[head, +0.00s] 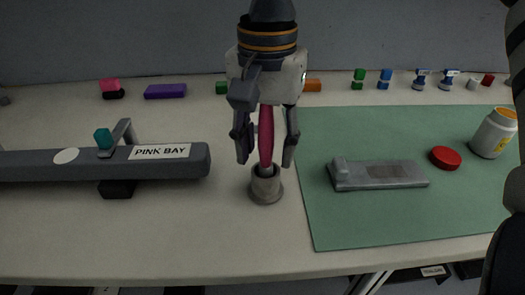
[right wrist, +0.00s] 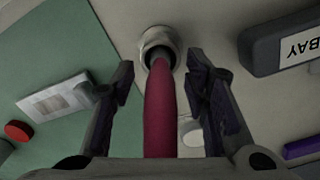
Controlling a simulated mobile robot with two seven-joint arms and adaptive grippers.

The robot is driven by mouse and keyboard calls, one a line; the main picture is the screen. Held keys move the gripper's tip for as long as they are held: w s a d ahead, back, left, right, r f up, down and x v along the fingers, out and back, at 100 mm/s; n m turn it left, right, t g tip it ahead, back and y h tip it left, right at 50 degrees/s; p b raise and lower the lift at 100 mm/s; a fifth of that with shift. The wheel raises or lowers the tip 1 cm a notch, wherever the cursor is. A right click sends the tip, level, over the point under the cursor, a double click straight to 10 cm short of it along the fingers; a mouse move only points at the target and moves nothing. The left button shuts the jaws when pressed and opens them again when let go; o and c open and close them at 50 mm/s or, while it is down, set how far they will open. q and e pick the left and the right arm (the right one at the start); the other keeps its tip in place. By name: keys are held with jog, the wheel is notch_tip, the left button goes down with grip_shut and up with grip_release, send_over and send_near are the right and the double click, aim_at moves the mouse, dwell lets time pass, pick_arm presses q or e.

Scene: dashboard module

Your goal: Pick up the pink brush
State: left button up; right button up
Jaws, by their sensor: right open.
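The pink brush (head: 266,135) stands upright with its lower end in a small grey round holder (head: 266,190) on the table. My right gripper (head: 265,155) points down from above, with one finger on each side of the brush handle. In the right wrist view the brush (right wrist: 160,110) runs between the two open fingers (right wrist: 160,85), with a visible gap on both sides. The holder (right wrist: 158,38) shows at the far end of the brush. The brush's upper end is hidden by the gripper. My left gripper is not in view.
A dark bar labelled PINK BAY (head: 190,160) lies left of the holder. A green mat (head: 400,222) on the right carries a grey device (head: 380,175), a red cap (head: 445,157) and a white bottle (head: 493,135). Small coloured blocks line the back. The table's front is clear.

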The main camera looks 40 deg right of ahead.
grip_shut()
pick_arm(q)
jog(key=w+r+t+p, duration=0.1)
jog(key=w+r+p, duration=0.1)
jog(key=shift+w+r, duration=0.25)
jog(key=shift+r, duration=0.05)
pick_arm(e)
notch_tip(320, 180, up, 10)
jog(key=shift+r, duration=0.1)
